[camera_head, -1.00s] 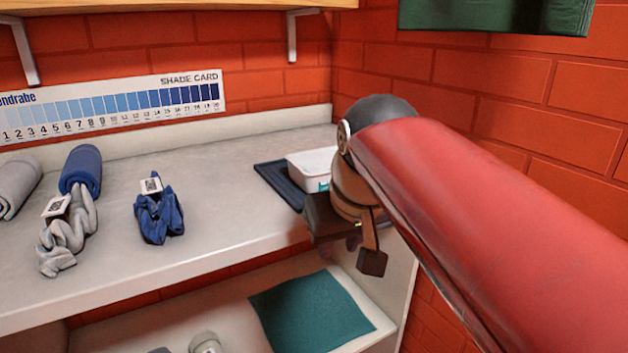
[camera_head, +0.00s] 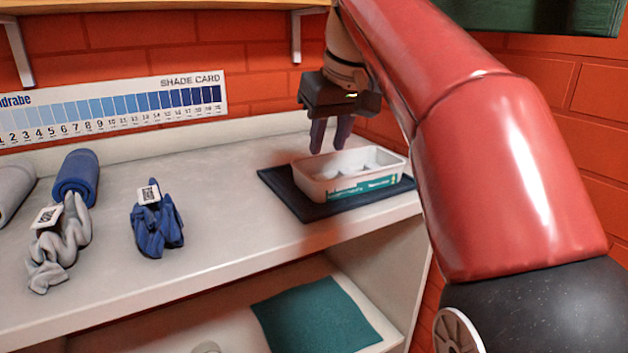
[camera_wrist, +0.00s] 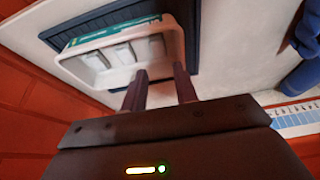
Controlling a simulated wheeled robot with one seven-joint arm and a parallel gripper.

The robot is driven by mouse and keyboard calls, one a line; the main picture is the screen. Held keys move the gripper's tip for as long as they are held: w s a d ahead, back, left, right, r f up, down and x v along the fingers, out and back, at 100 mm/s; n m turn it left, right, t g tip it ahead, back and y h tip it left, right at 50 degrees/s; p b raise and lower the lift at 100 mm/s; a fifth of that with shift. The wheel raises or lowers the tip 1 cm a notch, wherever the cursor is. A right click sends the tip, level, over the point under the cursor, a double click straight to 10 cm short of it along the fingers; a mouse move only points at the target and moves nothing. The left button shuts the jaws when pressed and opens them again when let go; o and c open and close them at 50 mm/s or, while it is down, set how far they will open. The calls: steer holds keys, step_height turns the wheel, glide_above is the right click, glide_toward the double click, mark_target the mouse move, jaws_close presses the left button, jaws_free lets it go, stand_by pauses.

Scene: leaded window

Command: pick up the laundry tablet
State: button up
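The laundry tablets are pale white blocks in an open white tub (camera_head: 312,184) with a teal label, at the right of the counter. In the wrist view several tablets (camera_wrist: 123,55) lie in a row inside the tub (camera_wrist: 76,70). In the head view they show only partly over the rim (camera_head: 366,168). My gripper (camera_head: 329,148) points down above the tub's back left part. Its two dark fingers are apart with nothing between them. In the wrist view the fingertips (camera_wrist: 160,71) overlap the tub's rim, close to the tablets; the exact height is unclear.
The tub stands on a dark blue mat (camera_head: 290,196). A tagged blue cloth (camera_head: 157,230), a tagged grey cloth (camera_head: 62,240) and a rolled blue cloth (camera_head: 77,178) lie left. Brick walls stand behind and right. A teal cloth (camera_head: 315,318) lies on the lower shelf.

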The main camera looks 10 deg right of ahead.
mark_target(321, 178)
steer(key=b+x, duration=0.1)
steer(key=x, duration=0.6)
steer(key=shift+d+f, duration=0.1)
steer(key=shift+f, duration=0.2)
steer(key=c, duration=0.6)
